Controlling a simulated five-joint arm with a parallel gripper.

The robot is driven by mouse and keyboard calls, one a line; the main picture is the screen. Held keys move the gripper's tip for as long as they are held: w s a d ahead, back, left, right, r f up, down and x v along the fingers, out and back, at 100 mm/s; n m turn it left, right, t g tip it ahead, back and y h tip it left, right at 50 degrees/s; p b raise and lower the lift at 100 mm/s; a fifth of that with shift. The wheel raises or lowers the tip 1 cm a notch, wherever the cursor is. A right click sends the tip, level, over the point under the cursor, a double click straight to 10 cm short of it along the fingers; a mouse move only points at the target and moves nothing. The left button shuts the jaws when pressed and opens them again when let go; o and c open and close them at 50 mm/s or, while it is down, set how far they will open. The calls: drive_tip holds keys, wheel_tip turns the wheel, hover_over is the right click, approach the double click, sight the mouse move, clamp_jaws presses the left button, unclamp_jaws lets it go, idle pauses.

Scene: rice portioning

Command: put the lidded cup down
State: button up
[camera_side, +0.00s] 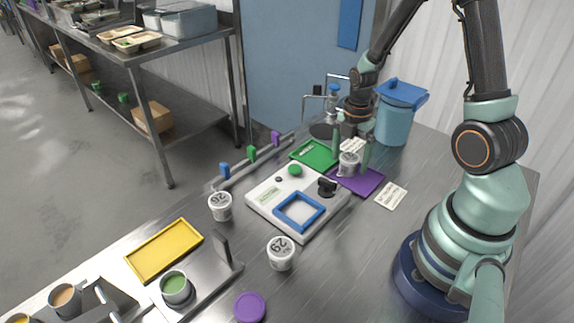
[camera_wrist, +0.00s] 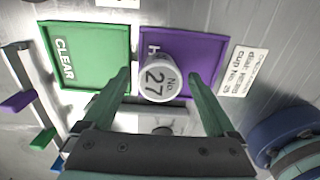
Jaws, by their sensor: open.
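The lidded cup (camera_side: 348,163), white with "No. 27" on top, stands on the purple tray (camera_side: 370,186). In the wrist view the cup (camera_wrist: 158,78) sits inside the purple tray (camera_wrist: 205,50), near its left edge. My gripper (camera_side: 351,156) is open, with one green finger on each side of the cup. In the wrist view my gripper (camera_wrist: 158,75) shows a gap between each finger and the cup. The side view partly hides the cup's outer edges behind the fingers.
A green tray (camera_side: 308,154) marked "CLEAR" lies beside the purple one. A scale (camera_side: 265,200) with a blue square frame stands in front. Other white cups (camera_side: 220,206) (camera_side: 281,253) stand nearer. A note card (camera_side: 391,196) lies right, and a blue bin (camera_side: 391,125) stands behind.

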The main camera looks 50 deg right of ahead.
sight(349, 157)
wheel_tip(349, 157, up, 12)
drive_tip(key=s+a+r+m+t, duration=0.1)
drive_tip(key=a+r+m+t, duration=0.1)
drive_tip(key=a+r+m, duration=0.3)
drive_tip(key=a+r+m+t, duration=0.3)
drive_tip(key=a+r+m, duration=0.2)
drive_tip(key=m, duration=0.8)
drive_tip(key=a, duration=0.3)
drive_tip(key=shift+s+a+r+t, duration=0.3)
drive_tip(key=shift+s+a, duration=0.1)
